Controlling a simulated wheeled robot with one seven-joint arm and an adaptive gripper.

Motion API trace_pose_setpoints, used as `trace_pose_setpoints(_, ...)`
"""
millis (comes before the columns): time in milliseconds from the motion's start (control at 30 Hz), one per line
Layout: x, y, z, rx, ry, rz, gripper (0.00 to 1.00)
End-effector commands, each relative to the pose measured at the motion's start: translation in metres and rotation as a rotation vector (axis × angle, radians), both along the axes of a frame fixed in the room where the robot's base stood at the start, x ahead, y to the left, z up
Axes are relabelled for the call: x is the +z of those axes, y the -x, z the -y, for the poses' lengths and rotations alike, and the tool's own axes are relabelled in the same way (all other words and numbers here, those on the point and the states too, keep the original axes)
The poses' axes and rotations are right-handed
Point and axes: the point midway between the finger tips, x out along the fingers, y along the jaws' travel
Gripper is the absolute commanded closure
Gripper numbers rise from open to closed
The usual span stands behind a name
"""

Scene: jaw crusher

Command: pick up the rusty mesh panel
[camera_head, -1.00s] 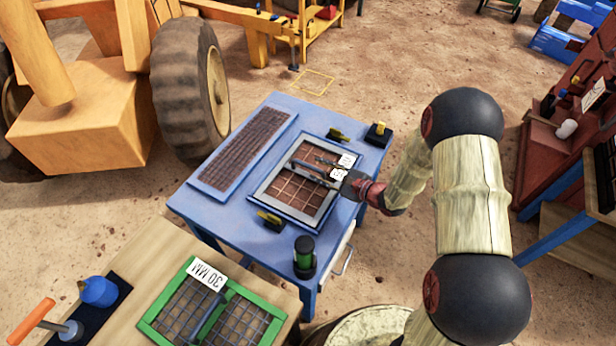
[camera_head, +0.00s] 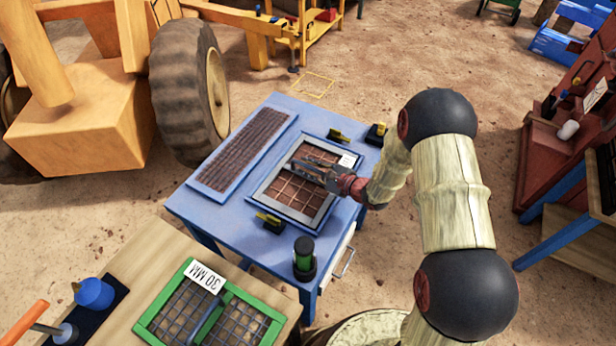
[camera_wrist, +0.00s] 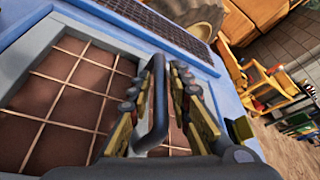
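On the blue table lies a grey-framed panel (camera_head: 268,200) with rusty brown squares behind pale wires, a dark bar handle and a white label; it also shows in the wrist view (camera_wrist: 52,92). My gripper (camera_head: 318,172) is over this panel at its handle. In the wrist view, my gripper (camera_wrist: 163,75) has one finger on each side of the dark handle (camera_wrist: 157,95), with a gap visible on the right side, so it looks open. A finer brown mesh panel (camera_head: 242,150) in a blue frame lies to the left.
Clamps (camera_head: 268,222) and (camera_head: 338,136) sit beside the framed panel. A green-black canister (camera_head: 304,258) stands at the table's front corner. A green-framed screen (camera_head: 150,325) labelled 30 MM lies on the wooden table in front. A large wheel (camera_head: 185,90) stands behind left.

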Motion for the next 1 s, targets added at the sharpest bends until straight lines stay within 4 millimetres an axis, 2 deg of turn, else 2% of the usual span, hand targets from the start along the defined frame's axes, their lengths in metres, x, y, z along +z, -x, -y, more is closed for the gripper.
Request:
trace_pose_setpoints(300,-0.0001,0.0001,0.0001,0.000,0.000,0.000,1.00)
trace_pose_setpoints(1000,-0.0004,0.0004,0.0000,0.001,0.000,-0.001,1.00)
